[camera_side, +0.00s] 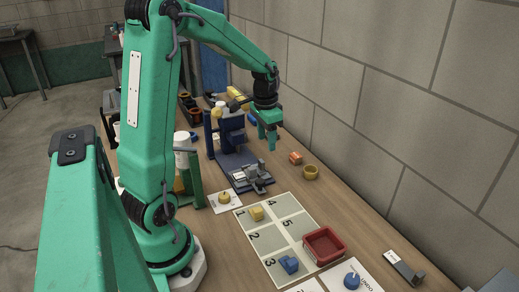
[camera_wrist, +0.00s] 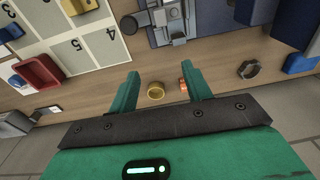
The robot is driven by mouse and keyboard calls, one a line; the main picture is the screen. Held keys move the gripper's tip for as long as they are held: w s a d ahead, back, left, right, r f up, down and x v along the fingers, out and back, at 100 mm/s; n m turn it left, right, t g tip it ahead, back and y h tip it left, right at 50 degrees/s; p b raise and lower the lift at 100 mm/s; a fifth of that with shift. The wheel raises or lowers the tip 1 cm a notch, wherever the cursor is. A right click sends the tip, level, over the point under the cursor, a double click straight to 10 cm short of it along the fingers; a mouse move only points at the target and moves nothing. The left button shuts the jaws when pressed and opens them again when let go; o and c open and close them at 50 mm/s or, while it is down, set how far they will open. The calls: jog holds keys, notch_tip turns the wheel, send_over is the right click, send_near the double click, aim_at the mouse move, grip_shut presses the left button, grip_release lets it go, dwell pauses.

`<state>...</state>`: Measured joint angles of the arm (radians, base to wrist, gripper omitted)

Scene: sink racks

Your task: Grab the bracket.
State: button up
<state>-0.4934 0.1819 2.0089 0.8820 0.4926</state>
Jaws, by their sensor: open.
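My gripper (camera_side: 268,142) is open and empty, pointing down above the table near the wall. In the wrist view its green fingers (camera_wrist: 161,77) stand apart. I cannot tell for certain which part is the bracket. A small orange block-like piece (camera_side: 295,158) lies on the table beside a brass-coloured ring (camera_side: 311,172). In the wrist view the orange piece (camera_wrist: 183,84) is partly hidden by the right finger, and the ring (camera_wrist: 156,91) shows between the fingers. A blue stepped piece (camera_side: 288,264) and a yellow piece (camera_side: 257,214) lie on the numbered mat (camera_side: 270,241).
A red tray (camera_side: 323,246) sits at the mat's edge. A blue fixture with a grey clamp (camera_side: 257,183) stands beside the gripper. A grey metal piece (camera_side: 404,268) lies near the front right. The wall (camera_side: 340,100) runs close along the table.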

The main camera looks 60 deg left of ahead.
aim_at(260, 161)
jog(key=shift+g, duration=0.4)
jog(key=a+f, duration=0.4)
jog(key=shift+w, duration=0.1)
jog(key=shift+f, duration=1.25)
jog(key=shift+f, duration=0.1)
jog(key=shift+f, duration=2.5)
jog(key=shift+c, duration=0.2)
grip_shut()
